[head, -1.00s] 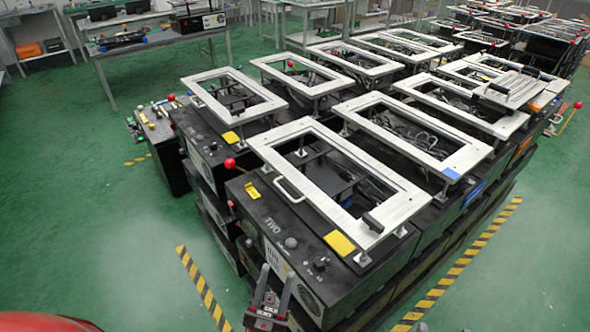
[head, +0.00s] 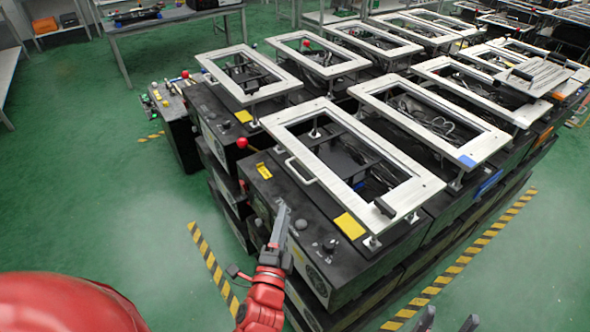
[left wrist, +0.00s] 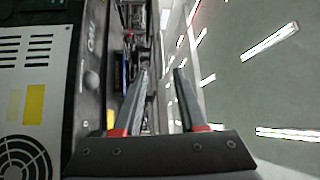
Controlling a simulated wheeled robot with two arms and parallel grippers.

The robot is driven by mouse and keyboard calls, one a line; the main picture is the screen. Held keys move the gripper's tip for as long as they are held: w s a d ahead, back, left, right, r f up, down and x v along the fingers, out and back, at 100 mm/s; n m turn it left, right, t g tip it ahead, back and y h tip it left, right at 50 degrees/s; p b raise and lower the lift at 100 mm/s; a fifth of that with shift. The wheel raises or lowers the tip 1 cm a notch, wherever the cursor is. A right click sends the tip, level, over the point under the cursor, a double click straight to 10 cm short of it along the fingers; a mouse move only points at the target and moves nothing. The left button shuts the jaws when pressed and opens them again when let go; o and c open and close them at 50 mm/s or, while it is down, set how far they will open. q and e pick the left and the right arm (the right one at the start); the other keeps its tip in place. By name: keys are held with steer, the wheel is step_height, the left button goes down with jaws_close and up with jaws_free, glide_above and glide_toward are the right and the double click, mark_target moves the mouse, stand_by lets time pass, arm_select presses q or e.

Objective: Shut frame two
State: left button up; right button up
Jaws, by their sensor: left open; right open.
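Frame two, a pale metal frame (head: 340,120), is held up on short posts above the black box at the front. It has a handle (head: 300,172) on its left side and a black grip (head: 384,207) at its near corner. The box (head: 300,235) carries its TWO lettering, seen sideways in the left wrist view (left wrist: 91,38). My left gripper (head: 283,210) is in front of the box's near left end, open and empty, below the handle. In the left wrist view its fingers (left wrist: 161,72) are apart. My right gripper (head: 447,322) shows only its fingertips at the bottom edge, apart.
More framed boxes stand behind and to the right. A red ball knob (head: 242,143) is left of frame two. A yellow-black floor stripe (head: 212,262) lies left of the box, another (head: 470,255) right. Green floor is free at left.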

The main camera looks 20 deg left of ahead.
mark_target(295, 172)
arm_select(q)
steer(key=w+p, duration=0.1)
steer(key=w, duration=0.3)
steer(key=w+a+r+p, duration=0.1)
steer(key=w, duration=0.4)
steer(key=w+r+p, duration=0.1)
steer(key=w, duration=0.4)
steer(key=shift+a, duration=0.4)
steer(key=shift+w, duration=0.45)
jaws_close()
